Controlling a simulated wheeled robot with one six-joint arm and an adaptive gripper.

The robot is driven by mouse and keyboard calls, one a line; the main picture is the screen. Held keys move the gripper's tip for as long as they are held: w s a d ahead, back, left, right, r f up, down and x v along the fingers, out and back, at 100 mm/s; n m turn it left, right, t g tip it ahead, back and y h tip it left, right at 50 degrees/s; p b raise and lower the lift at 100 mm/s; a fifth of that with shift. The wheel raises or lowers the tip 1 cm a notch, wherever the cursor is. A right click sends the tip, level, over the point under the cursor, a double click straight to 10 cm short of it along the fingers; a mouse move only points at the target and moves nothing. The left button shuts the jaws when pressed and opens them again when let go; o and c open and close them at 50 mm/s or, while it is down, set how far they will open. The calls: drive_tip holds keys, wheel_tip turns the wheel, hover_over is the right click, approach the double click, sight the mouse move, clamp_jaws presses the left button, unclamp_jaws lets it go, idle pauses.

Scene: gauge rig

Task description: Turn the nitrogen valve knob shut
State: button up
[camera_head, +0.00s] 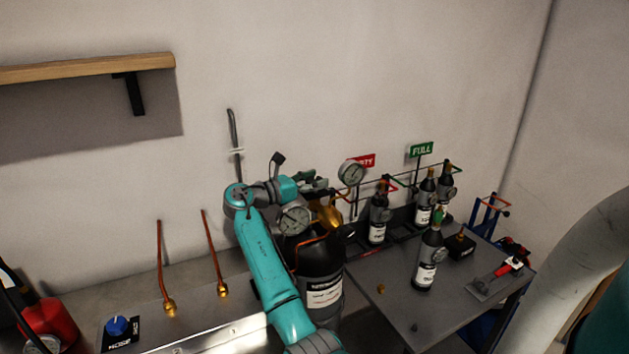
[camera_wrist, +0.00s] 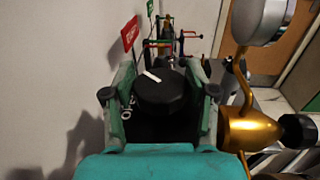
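A round black knob (camera_wrist: 160,94) with a white pointer mark sits between the two fingers of my gripper (camera_wrist: 162,84) in the wrist view. The mark slants toward the upper left. White lettering shows partly beside it. The fingers stand on either side of the knob with narrow gaps, so my gripper looks open around it. In the head view my gripper (camera_head: 316,186) is above the large black cylinder (camera_head: 318,258) with a white label, and the knob cannot be made out there. The brass regulator (camera_wrist: 250,132) is right of my gripper in the wrist view.
Two round gauges (camera_head: 294,220) and (camera_head: 350,172) stand close to my gripper. Several small dark bottles (camera_head: 427,262) stand on the right table. A red sign (camera_wrist: 130,34) and a green FULL sign (camera_head: 422,149) are behind. A blue knob (camera_head: 117,325) is at lower left.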

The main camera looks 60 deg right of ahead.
drive_tip(key=c, duration=0.5)
drive_tip(key=shift+m+g+y, duration=2)
drive_tip(key=shift+m+g, duration=0.1)
drive_tip(key=shift+g, duration=0.6)
drive_tip(key=o, duration=1.2)
drive_tip(key=shift+w, duration=0.1)
drive_tip(key=shift+v, duration=3.7)
